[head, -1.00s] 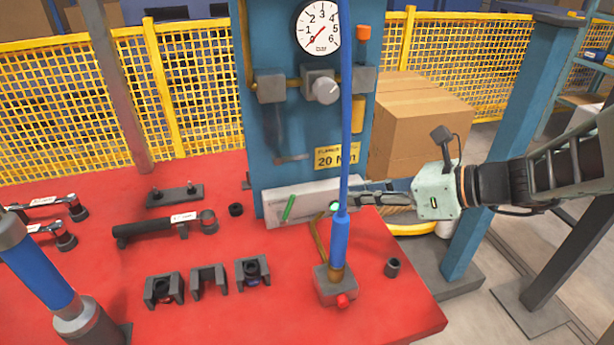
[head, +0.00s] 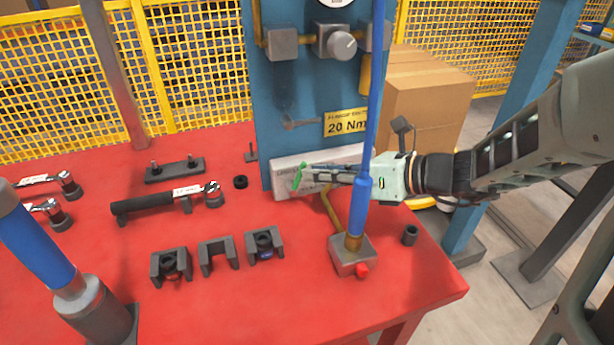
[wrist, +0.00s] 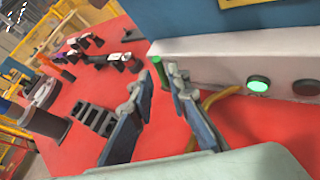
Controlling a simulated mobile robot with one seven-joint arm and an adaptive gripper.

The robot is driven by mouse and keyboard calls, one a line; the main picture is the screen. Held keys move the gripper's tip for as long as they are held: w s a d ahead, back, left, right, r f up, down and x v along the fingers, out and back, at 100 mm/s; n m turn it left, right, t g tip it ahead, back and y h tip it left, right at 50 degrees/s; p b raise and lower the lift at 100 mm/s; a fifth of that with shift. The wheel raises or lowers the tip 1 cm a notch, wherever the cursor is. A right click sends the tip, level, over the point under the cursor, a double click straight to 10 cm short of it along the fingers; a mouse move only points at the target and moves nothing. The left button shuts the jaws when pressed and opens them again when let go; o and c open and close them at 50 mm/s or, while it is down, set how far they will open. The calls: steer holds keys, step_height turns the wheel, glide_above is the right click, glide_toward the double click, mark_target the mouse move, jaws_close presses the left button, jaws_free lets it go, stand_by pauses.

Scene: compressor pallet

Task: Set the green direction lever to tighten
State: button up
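The green direction lever (head: 297,180) stands at the left end of a pale box at the foot of the blue panel. It leans slightly, its top to the right, and the fingers partly cover it. In the wrist view the lever (wrist: 158,72) shows between and just beyond the fingertips. My gripper (head: 308,173) reaches in from the right along the box front. In the wrist view its two fingers (wrist: 156,80) are apart, with a narrow gap at the tips. Whether a finger touches the lever I cannot tell. Any tighten marking is unreadable.
The pale box (wrist: 215,62) carries a lit green button (wrist: 258,84) and a dark button (wrist: 306,87). A blue vertical rod (head: 365,195) on a grey block (head: 351,257) stands in front of my gripper. A black-handled wrench (head: 150,203) and grey holders lie left on the red table (head: 215,315).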

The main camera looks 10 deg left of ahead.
steer(key=shift+b+x, duration=0.3)
steer(key=shift+x, duration=1.3)
jaws_close()
